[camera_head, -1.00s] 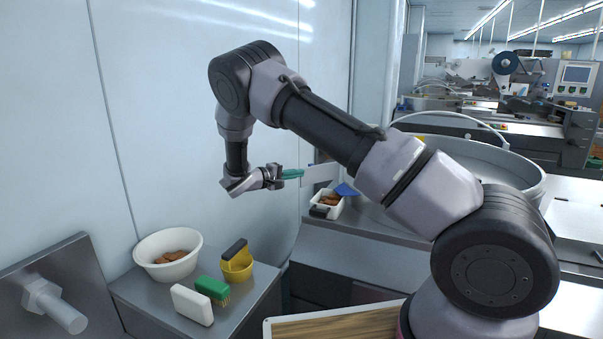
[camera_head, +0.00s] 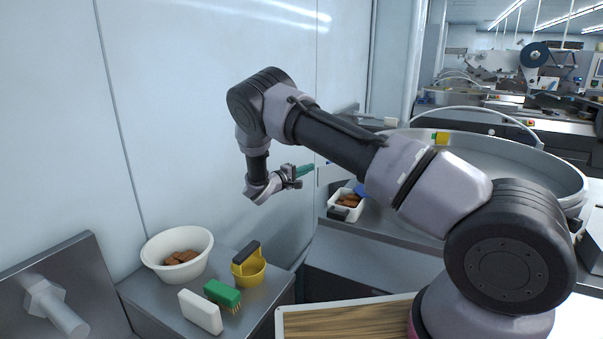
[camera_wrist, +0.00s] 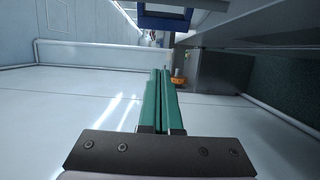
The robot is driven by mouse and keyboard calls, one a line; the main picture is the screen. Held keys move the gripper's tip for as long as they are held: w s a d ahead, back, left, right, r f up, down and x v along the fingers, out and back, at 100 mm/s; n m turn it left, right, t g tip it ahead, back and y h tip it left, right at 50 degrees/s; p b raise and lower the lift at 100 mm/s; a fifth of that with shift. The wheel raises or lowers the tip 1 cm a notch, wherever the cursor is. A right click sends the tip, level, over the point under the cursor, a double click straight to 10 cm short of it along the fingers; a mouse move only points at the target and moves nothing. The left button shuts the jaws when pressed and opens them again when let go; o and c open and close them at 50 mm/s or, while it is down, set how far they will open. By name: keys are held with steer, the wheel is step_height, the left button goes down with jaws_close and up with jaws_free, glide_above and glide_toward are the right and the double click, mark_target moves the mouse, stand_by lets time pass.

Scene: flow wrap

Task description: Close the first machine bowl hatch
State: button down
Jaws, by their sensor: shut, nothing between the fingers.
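A large round metal bowl (camera_head: 490,165) stands on the machine at the right, partly hidden behind my arm. A thin curved bar (camera_head: 462,109) arches over its far side. I cannot pick out a bowl hatch for certain in either view. My gripper (camera_head: 306,170) is in the air left of the bowl, near the pale wall, with its green fingers pointing right. In the wrist view the green fingers (camera_wrist: 163,85) are together with nothing between them. A blue-edged part (camera_wrist: 165,18) shows beyond them at the top.
A white bowl of brown pieces (camera_head: 177,254), a yellow scoop (camera_head: 249,268), a green brush (camera_head: 222,293) and a white block (camera_head: 200,312) sit on the left counter. A wooden board (camera_head: 345,322) lies in front.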

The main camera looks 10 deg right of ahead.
steer(key=shift+s+d, duration=0.2)
steer(key=shift+d, duration=0.55)
steer(key=shift+s+d, duration=0.25)
steer(key=shift+d, duration=0.45)
steer(key=shift+s+d, duration=0.2)
steer(key=shift+d, duration=0.55)
steer(key=shift+s, duration=0.1)
steer(key=shift+s+n+t+y, duration=0.4)
steer(key=shift+t, duration=0.1)
